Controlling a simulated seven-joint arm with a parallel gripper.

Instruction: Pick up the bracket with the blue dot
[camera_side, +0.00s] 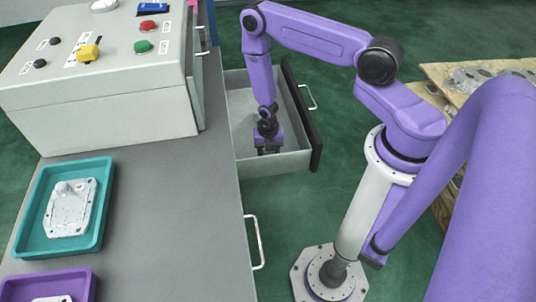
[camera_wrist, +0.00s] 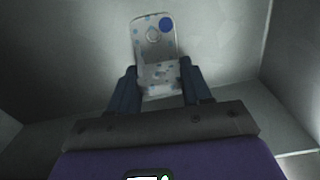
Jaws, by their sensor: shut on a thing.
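The bracket with the blue dot (camera_wrist: 156,48) shows in the wrist view as a grey metal casting with a hole and blue speckles. The round blue dot is at its upper right. My gripper (camera_wrist: 158,82) is shut on it, with one dark finger on each side of the bracket's lower part. In the side view my gripper (camera_side: 268,148) reaches down into the open drawer (camera_side: 298,160). The bracket is too small or hidden to make out there. I cannot tell whether it touches the drawer floor.
The drawer walls stand close around my gripper. Left of it is the grey cabinet top (camera_side: 165,215). It carries a control box (camera_side: 120,115) with buttons, a teal tray (camera_side: 107,195) holding a casting, and a purple tray (camera_side: 88,285). A wooden pallet (camera_side: 440,75) with castings stands right.

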